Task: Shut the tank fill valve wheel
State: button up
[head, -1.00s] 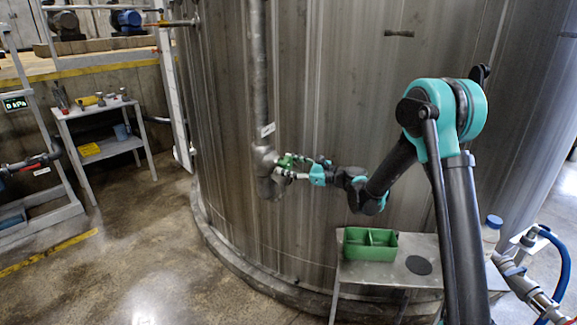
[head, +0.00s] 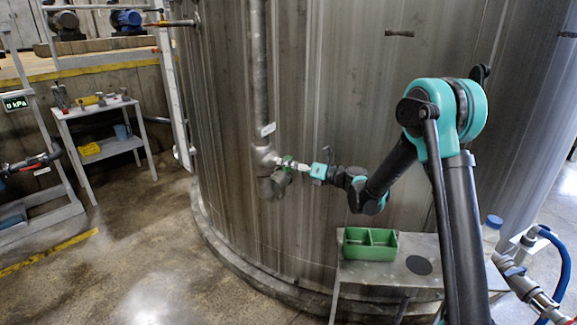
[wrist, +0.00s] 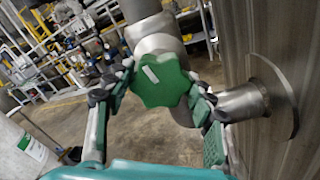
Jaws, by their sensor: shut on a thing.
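The green lobed valve wheel (wrist: 158,84) with a small white mark on its face is in the middle of the wrist view. It sits on a grey metal valve body (wrist: 160,38), whose stub joins the tank wall at the right. In the head view the wheel (head: 287,161) is small and partly hidden by my gripper (head: 293,164), beside the vertical pipe (head: 259,75). My gripper, also in the wrist view (wrist: 162,86), has one finger on each side of the wheel and is shut on its rim.
The large metal tank (head: 330,90) stands close behind my arm. Below the arm, a metal bench (head: 400,280) holds a green divided tray (head: 370,257). A blue hose (head: 562,265) is at the right. A shelf table (head: 105,108) stands left, with open floor before it.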

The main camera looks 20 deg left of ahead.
jog(key=shift+m, duration=1.1)
jog(key=o, duration=1.2)
jog(key=d, duration=0.4)
jog(key=s+d, duration=0.1)
jog(key=d, duration=0.7)
jog(key=shift+s, duration=0.3)
